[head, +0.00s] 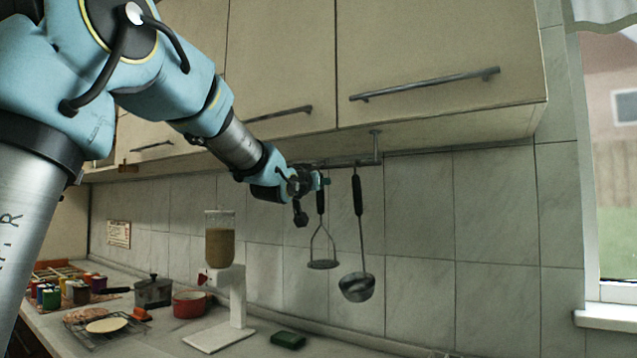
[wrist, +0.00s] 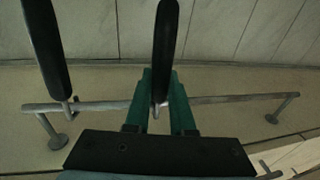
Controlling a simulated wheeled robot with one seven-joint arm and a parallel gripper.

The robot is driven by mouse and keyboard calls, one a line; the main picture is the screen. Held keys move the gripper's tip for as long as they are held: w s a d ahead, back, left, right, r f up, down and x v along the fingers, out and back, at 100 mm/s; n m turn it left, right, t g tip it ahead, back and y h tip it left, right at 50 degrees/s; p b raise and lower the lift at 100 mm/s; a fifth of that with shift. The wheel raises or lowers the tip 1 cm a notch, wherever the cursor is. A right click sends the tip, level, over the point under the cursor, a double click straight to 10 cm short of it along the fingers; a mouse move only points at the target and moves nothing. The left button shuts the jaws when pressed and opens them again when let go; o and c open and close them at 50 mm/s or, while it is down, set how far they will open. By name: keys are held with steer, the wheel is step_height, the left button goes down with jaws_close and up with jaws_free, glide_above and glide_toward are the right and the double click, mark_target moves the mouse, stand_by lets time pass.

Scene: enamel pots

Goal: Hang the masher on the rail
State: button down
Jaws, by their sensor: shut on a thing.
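The masher (head: 322,250) has a black handle and a wire frame with a flat round foot. It hangs upright below my gripper (head: 320,181), in front of the tiled wall. In the wrist view, the green fingers of my gripper (wrist: 159,98) are shut around the top end of the masher's handle (wrist: 166,45). The grey rail (head: 342,162) runs under the wall cupboards. In the wrist view, the rail (wrist: 228,99) passes right at the fingertips, by the handle's end. I cannot tell whether the masher's loop is over the rail.
A ladle (head: 357,285) hangs from the rail just right of the masher; its handle shows in the wrist view (wrist: 46,45). Cupboards (head: 430,75) are close above. A white dispenser (head: 232,295), red pot (head: 189,303), and green sponge (head: 288,340) stand on the counter below.

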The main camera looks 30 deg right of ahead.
steer(key=shift+f, duration=0.15)
steer(key=c, duration=0.7)
jaws_free()
steer(key=shift+a, duration=0.1)
steer(key=b+v, duration=0.3)
steer(key=v, duration=0.7)
steer(key=shift+s+a+f, duration=0.15)
steer(key=shift+s+a, duration=0.1)
